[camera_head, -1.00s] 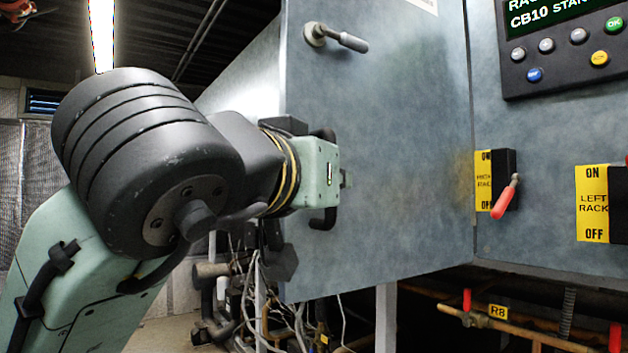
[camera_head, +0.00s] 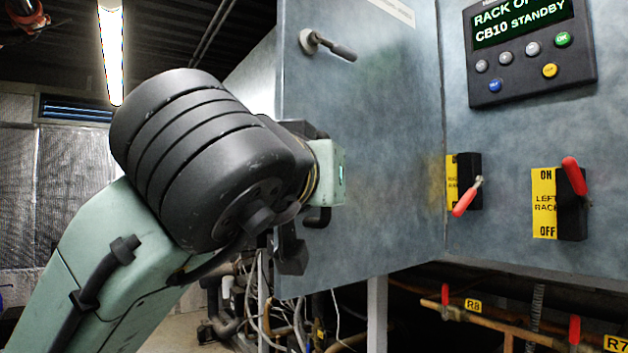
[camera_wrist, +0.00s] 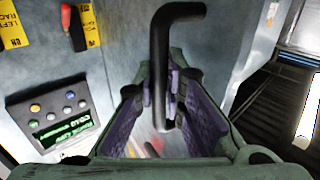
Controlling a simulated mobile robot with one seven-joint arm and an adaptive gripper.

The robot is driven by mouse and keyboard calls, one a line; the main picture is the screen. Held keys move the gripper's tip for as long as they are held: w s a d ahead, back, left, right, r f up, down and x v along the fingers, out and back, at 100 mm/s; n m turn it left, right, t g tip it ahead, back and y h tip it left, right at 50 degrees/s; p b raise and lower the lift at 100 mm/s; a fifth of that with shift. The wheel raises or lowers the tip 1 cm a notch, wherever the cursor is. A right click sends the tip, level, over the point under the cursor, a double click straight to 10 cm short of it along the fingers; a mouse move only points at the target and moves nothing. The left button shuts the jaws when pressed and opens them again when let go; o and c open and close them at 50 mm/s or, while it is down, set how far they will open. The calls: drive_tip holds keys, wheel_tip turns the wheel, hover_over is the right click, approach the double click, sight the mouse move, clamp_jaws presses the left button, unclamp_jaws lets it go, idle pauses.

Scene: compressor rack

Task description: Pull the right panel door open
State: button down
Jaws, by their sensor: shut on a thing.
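The panel door (camera_head: 370,150) is a grey-blue metal sheet in the middle of the head view, at an angle to the control face on its right. A black bent handle (camera_wrist: 160,60) stands off it. The handle's lower end (camera_head: 317,217) shows below my gripper (camera_head: 330,172) in the head view. In the wrist view my gripper (camera_wrist: 160,100) has its purple-padded jaws shut around the handle's straight bar. A metal lever latch (camera_head: 330,45) sits higher on the door, untouched. I cannot tell how far the door stands open; my arm hides part of its left edge.
A control display (camera_head: 528,45) with buttons, a right rack switch (camera_head: 466,184) and a left rack switch (camera_head: 560,203) are on the face to the right. Pipes (camera_head: 500,330) and loose cables (camera_head: 262,300) are below. A metal post (camera_head: 377,315) stands under the door.

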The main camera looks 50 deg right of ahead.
drive_tip(key=c, duration=1.7)
unclamp_jaws()
drive_tip(key=shift+o, duration=0.2)
drive_tip(key=v, duration=1.2)
